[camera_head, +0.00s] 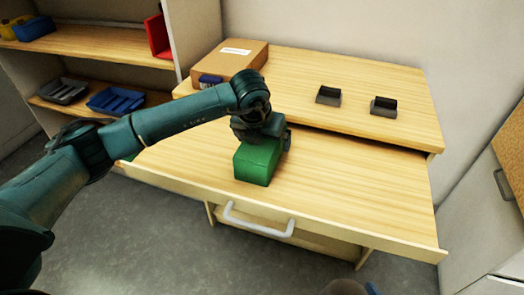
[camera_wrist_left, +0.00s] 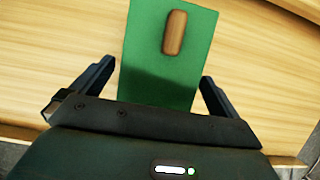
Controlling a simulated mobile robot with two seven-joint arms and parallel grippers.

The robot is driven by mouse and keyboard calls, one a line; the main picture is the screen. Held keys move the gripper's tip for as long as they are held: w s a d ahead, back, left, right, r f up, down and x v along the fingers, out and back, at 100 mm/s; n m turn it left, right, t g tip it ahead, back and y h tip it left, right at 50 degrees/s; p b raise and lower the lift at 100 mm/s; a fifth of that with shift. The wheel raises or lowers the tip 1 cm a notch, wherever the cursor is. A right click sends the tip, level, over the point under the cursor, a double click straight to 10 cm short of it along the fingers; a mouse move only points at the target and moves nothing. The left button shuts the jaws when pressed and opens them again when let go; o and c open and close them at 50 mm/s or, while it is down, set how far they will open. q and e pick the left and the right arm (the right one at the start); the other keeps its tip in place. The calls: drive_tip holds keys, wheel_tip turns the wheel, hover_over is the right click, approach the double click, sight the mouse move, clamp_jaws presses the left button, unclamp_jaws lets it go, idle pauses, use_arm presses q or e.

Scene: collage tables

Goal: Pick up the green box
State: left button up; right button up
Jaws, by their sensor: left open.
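The green box (camera_head: 257,163) lies on the wooden drawer surface (camera_head: 340,180) in the head view. My left gripper (camera_head: 262,132) is right above and behind it and hides part of its top. In the left wrist view the green box (camera_wrist_left: 150,60) shows its top with a brown oval patch (camera_wrist_left: 175,32). The open fingers of my left gripper (camera_wrist_left: 157,88) stand on either side of the box, with a visible gap on the left and a narrower one on the right. My right gripper does not show.
A cardboard box (camera_head: 232,58) stands at the back left of the table, with a blue item (camera_head: 208,79) by it. Two dark holders (camera_head: 328,95) (camera_head: 384,106) stand at the back right. A shelf (camera_head: 90,42) with trays is at left. The drawer's right part is clear.

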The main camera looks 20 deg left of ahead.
use_arm(q)
drive_tip(key=shift+w+f, duration=0.25)
drive_tip(key=shift+f, duration=0.35)
drive_tip(key=shift+c, duration=0.6)
drive_tip(key=c, duration=0.9)
